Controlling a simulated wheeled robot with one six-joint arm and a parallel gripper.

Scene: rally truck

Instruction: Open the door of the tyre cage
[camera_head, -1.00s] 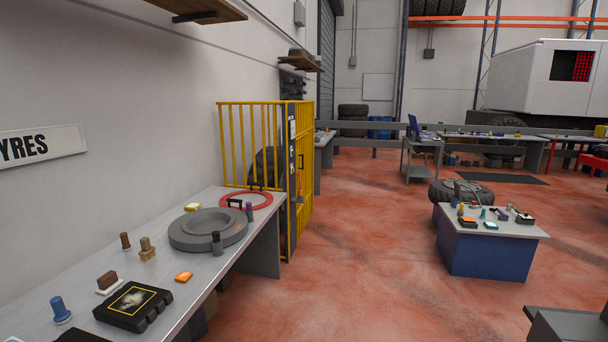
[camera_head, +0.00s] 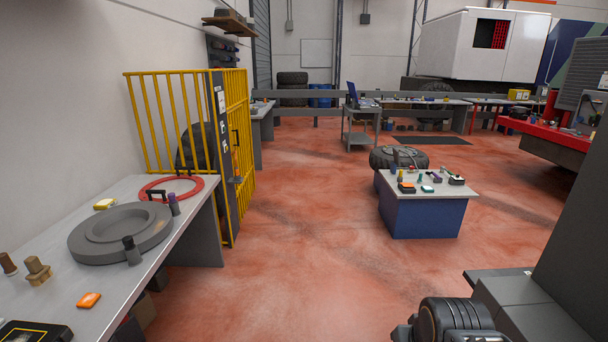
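The tyre cage (camera_head: 162,118) is a yellow barred cage against the left wall, behind the workbench. Its door (camera_head: 244,150) is on the right side, facing the open floor, with yellow bars and a dark upright plate at the front edge. A dark handle (camera_head: 236,139) shows on the door. The door looks closed. A dark tyre (camera_head: 196,146) stands inside behind the bars. Part of my own arm shows at the bottom right, well apart from the cage. My gripper is not in view.
A grey workbench (camera_head: 200,212) with a grey ring and small items runs along the left. A blue cabinet (camera_head: 420,217) with small parts on top stands right of centre, a tyre (camera_head: 398,157) behind it. The red floor (camera_head: 300,215) between cage and cabinet is clear.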

